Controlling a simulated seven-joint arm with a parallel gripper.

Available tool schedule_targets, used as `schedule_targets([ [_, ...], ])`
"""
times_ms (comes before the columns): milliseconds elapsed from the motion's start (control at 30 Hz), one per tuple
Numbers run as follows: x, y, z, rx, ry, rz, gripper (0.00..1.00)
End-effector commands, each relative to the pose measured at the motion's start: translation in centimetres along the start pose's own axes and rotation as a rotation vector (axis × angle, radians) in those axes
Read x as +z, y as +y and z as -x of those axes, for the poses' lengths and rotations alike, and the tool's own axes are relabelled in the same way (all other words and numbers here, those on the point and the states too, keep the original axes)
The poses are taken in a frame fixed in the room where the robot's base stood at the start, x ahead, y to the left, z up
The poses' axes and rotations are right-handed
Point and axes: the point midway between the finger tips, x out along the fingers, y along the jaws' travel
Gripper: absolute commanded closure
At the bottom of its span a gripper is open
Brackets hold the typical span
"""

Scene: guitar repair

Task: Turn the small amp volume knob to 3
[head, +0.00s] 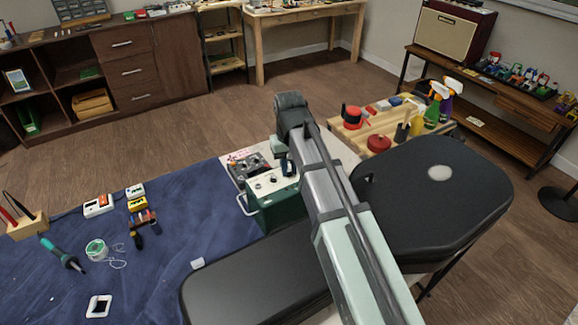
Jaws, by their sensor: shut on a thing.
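The small amp (264,210) is a dark green box with a cream top panel (270,182), at the right edge of the blue mat. A few small dark knobs (258,185) show on the panel. My arm reaches in from the lower right, and my gripper (289,168) points down at the panel's right end. Its dark fingers are shut on what appears to be the volume knob, which they hide. The knob's pointer and any scale numbers are too small or covered to read.
Behind the amp lies a grey device with knobs (250,167). A wooden stand (395,127) with spray bottles and red containers is to the right. The blue mat (160,275) holds a soldering iron (62,254), a solder spool (96,250) and small pedals, with bare cloth between them.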

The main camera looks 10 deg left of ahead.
Motion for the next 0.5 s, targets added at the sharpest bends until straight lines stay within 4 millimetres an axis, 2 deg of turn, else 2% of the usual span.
schedule_targets([
  [400,-0.12,-0.01,0.08,0.000,0.003,-0.007,1.00],
  [433,-0.13,-0.01,0.08,0.000,0.003,-0.007,0.78],
  [500,-0.12,-0.01,0.07,0.000,0.003,-0.006,0.71],
])
